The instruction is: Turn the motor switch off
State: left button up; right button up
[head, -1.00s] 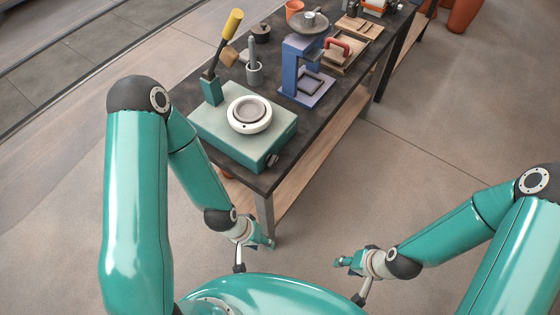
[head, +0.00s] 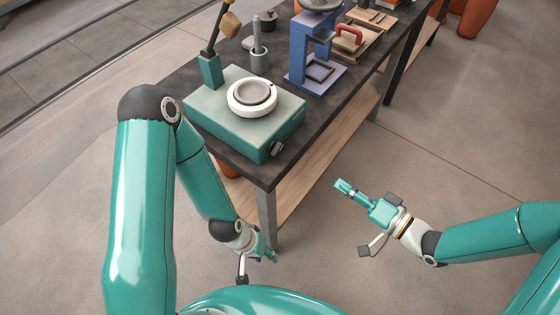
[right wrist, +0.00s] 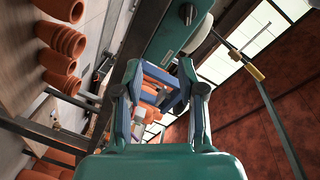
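The motor switch is a small dark knob (head: 276,149) on the front side of the teal wheel box (head: 215,128), near its right corner. It also shows as a dark knob in the right wrist view (right wrist: 187,13), at the top. Its setting is too small to tell. My right gripper (head: 342,186) is in the air right of the table, apart from the knob and pointing towards the table. In the right wrist view its two fingers stand apart with nothing held between them. My left gripper (head: 272,257) hangs low by the table leg; its opening cannot be made out.
A round white-rimmed wheel head (head: 252,95) sits on the box. Orange pots (right wrist: 60,58) show in the right wrist view. Floor right of the table is clear.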

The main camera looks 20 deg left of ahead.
aim_at(284, 162)
pick_arm(q)
notch_tip(284, 162, up, 2)
jog(key=p, duration=0.3)
jog(key=shift+r, duration=0.15)
pick_arm(e)
jog(key=w+a, duration=0.1)
jog(key=a, duration=0.4)
jog(key=w+a+r+y, duration=0.1)
jog(key=w+a, duration=0.1)
jog(key=a, duration=0.4)
jog(key=w+a+n+g+y, duration=0.1)
jog(key=a, duration=0.4)
jog(key=shift+w+a+r, duration=0.15)
jog(key=shift+a+r, duration=0.2)
